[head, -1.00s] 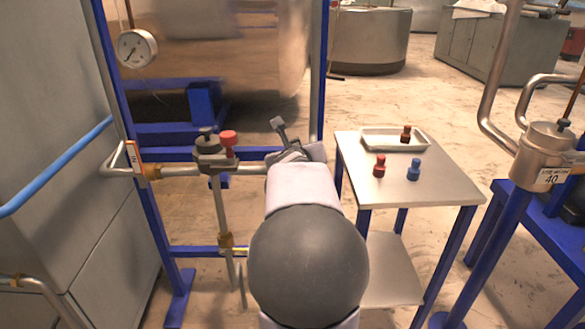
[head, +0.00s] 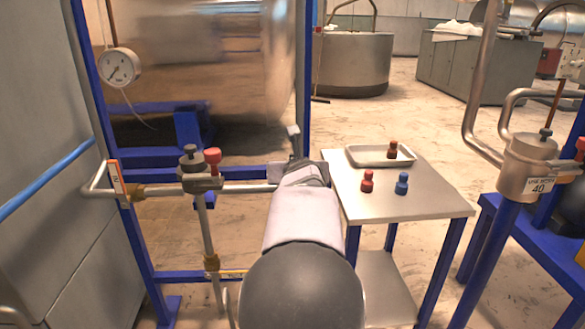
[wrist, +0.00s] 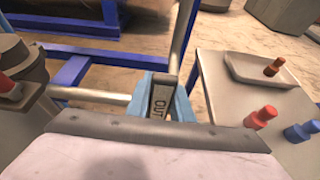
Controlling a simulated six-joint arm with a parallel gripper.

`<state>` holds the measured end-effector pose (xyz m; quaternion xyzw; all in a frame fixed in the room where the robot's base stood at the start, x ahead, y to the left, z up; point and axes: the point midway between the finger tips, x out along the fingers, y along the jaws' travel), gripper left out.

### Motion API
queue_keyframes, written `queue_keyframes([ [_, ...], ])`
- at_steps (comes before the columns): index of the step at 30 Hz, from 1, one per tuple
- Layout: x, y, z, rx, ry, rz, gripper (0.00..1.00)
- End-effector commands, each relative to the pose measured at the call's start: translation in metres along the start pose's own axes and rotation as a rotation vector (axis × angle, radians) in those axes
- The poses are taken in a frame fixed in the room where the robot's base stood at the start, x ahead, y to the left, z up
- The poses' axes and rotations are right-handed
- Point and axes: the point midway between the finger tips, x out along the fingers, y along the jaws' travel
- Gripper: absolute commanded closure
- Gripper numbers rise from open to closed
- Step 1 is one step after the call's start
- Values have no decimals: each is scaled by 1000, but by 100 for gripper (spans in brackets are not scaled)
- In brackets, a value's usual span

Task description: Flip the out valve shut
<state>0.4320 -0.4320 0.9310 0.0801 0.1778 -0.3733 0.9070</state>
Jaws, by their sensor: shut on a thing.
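In the head view my gripper (head: 302,167) is at the right end of the horizontal pipe, and my own arm hides most of the valve. A thin grey lever-like piece (head: 293,133) stands nearly upright just beyond the gripper. I cannot tell how far the valve is turned.
A metal side table (head: 420,205) stands close on the right, with a tray (head: 360,156), a red knob piece (head: 367,182) and a blue one (head: 402,184). Left along the pipe (head: 245,189) is a red-knobbed valve (head: 200,175). A blue frame (head: 160,158) stands behind.

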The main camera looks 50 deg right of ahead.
Motion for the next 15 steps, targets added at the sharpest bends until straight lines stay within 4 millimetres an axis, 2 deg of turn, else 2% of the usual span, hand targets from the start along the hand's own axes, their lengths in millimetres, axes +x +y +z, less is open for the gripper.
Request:
queue_keyframes([
  [1, 0, -1, -1, 10, 2, -2, 78],
  [3, 0, -1, -1, 8, 2, -2, 61],
  [15, -4, 0, 1, 4, -1, -2, 61],
])
